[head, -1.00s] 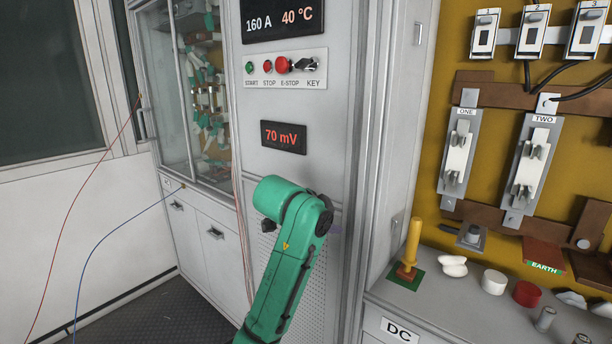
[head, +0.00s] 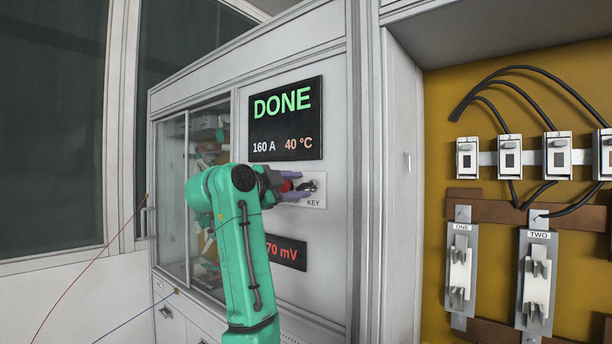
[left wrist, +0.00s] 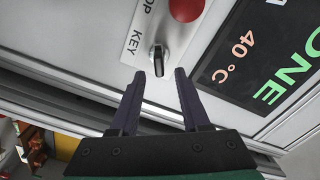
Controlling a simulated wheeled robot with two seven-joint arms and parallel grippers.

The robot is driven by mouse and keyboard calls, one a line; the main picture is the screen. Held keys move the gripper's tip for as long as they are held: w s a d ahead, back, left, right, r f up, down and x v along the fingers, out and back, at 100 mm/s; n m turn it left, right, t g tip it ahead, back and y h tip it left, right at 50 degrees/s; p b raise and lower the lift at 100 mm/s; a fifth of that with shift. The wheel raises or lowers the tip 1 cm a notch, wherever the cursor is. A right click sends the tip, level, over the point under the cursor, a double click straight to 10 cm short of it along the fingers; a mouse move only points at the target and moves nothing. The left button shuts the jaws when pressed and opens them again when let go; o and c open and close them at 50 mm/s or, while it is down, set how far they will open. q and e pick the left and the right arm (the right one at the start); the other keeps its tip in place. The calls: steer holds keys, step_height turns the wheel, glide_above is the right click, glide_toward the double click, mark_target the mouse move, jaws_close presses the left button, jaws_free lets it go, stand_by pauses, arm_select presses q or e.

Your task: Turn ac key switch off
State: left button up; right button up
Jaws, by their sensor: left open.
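The key switch (head: 309,185) is on the white button panel (head: 318,203) of the grey cabinet, above the word KEY. It also shows in the left wrist view (left wrist: 157,60) as a dark key in a metal collar. My left gripper (head: 293,184) is at the panel in the head view, covering most of the buttons. In the left wrist view my left gripper (left wrist: 156,84) is open and empty, its two dark fingers pointing at the key, with the key just beyond and between the tips. My right gripper is not in view.
The red E-stop button (left wrist: 186,8) is close beside the key. A display (head: 286,120) above the panel reads DONE, 160 A, 40 °C. A lower display (head: 287,252) shows 70 mV, partly hidden by my arm. A yellow board (head: 435,220) with fuse holders stands at right.

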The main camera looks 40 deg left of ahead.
mark_target(309, 183)
arm_select(q)
steer(key=w, duration=0.3)
steer(key=shift+r+p, duration=0.1)
steer(key=shift+p, duration=0.3)
steer(key=shift+w, duration=0.25)
steer(key=shift+s, duration=0.1)
jaws_close()
steer(key=shift+a+n, duration=0.1)
steer(key=shift+n, duration=0.6)
steer(key=shift+a+r+n, duration=0.1)
steer(key=shift+a+n, duration=0.1)
steer(key=shift+n, duration=2.1)
steer(key=shift+a+r+n+p, duration=0.1)
steer(key=shift+a+n+p, duration=0.1)
steer(key=shift+n, duration=1.15)
steer(key=shift+a+n+p, duration=0.1)
steer(key=shift+n+p, duration=0.05)
steer(key=shift+n, duration=1.6)
